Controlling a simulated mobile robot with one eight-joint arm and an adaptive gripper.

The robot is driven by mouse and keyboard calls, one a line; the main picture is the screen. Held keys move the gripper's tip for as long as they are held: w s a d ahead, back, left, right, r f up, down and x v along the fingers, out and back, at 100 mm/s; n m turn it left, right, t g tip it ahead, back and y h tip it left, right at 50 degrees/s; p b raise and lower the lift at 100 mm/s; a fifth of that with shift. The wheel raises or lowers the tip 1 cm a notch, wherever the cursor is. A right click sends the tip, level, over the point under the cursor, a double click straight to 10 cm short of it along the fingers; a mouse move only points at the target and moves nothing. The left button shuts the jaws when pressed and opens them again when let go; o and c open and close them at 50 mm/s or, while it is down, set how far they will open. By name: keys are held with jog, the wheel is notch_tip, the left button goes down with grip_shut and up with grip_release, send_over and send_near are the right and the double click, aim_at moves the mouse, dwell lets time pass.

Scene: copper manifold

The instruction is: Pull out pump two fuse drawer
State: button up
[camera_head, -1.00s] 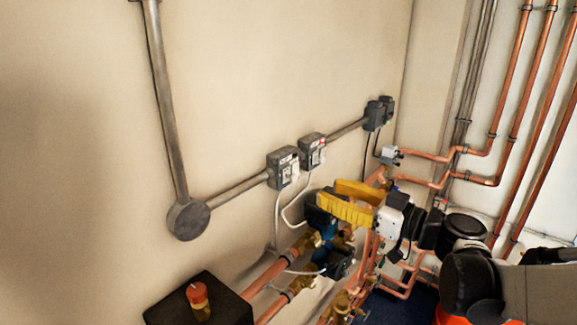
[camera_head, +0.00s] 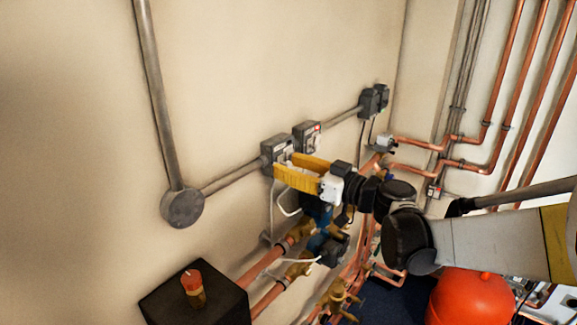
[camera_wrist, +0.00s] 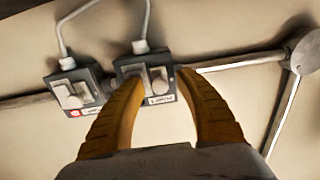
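Two dark grey fused switch boxes sit on the wall along a grey conduit. The left box (camera_head: 277,150) is the middle one in the wrist view (camera_wrist: 147,72); it has pale front parts and a white label that I cannot read surely. The other box (camera_head: 306,134), at left in the wrist view (camera_wrist: 74,90), bears a red mark. My gripper (camera_head: 284,166) has yellow fingers, spread apart and empty. In the wrist view its tips (camera_wrist: 160,76) lie on either side of the left box's front. Whether they touch it I cannot tell.
A round junction box (camera_head: 183,207) and conduit are at left. Copper pipes (camera_head: 262,264), brass valves and a blue pump (camera_head: 322,222) lie below my gripper. A black block (camera_head: 195,300) and a red vessel (camera_head: 470,298) stand low. The wall above is clear.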

grip_shut()
jog(key=shift+v, duration=1.55)
jog(key=shift+o, duration=0.2)
grip_release()
jog(key=shift+d, duration=0.1)
send_near(290, 166)
jog(key=v, duration=0.5)
